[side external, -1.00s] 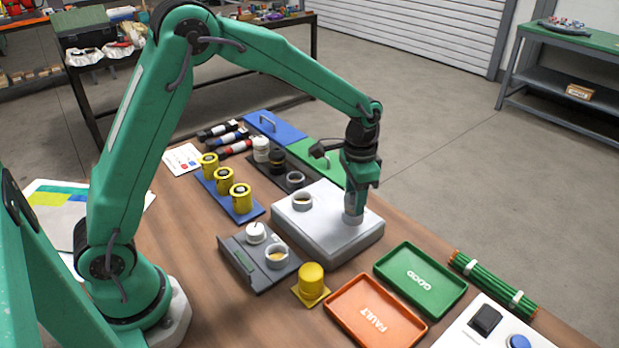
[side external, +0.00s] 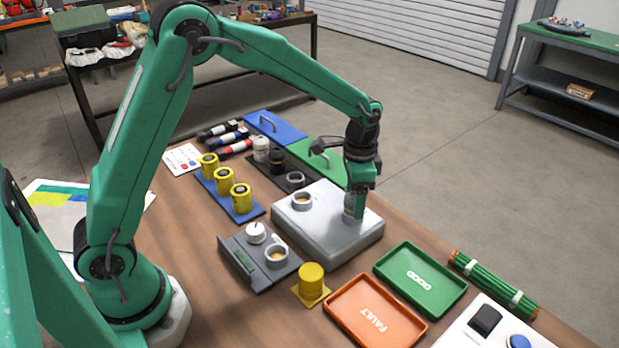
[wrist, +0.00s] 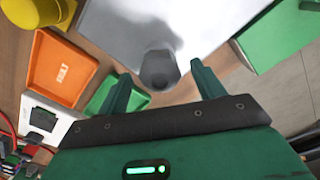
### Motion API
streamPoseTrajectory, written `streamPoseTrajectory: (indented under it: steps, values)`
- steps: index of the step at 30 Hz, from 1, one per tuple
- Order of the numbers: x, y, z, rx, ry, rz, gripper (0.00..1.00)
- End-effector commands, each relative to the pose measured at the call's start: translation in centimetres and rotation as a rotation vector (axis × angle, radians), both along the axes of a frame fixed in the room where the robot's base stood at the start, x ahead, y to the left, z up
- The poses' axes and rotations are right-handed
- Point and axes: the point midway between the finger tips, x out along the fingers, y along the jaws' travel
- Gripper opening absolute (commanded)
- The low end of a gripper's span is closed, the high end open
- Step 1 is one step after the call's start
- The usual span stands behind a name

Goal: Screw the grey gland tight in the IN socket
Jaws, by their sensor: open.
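The grey pump block (side external: 325,237) stands on the wooden table. A grey gland (side external: 352,207) stands upright at the block's right end, under my gripper (side external: 356,192); the socket under it is hidden and no IN label is legible. In the wrist view, the gland (wrist: 158,70) sits between the two green fingers of my gripper (wrist: 163,88), with visible room on both sides. The fingers are apart and point down around it. The block's other socket (side external: 302,201), at its left end, shows an open ring.
A green GOOD tray (side external: 421,279) and an orange FAULT tray (side external: 375,312) lie in front of the block. A yellow cylinder (side external: 311,279) and a dark fixture (side external: 240,263) stand nearer my base. Yellow parts (side external: 225,180) stand on a blue strip behind.

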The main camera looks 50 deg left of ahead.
Motion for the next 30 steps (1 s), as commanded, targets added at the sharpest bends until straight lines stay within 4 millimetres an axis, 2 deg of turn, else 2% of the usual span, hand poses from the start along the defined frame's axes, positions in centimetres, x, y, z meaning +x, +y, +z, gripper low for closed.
streamPoseTrajectory:
  steps: [8,21,30]
  values:
    - [-0.01,0.01,-0.01,0.000,0.000,0.034,0.68]
    - [-0.01,0.01,-0.01,0.000,0.000,0.344,0.68]
    - [0.00,0.00,-0.01,0.000,0.000,0.404,0.68]
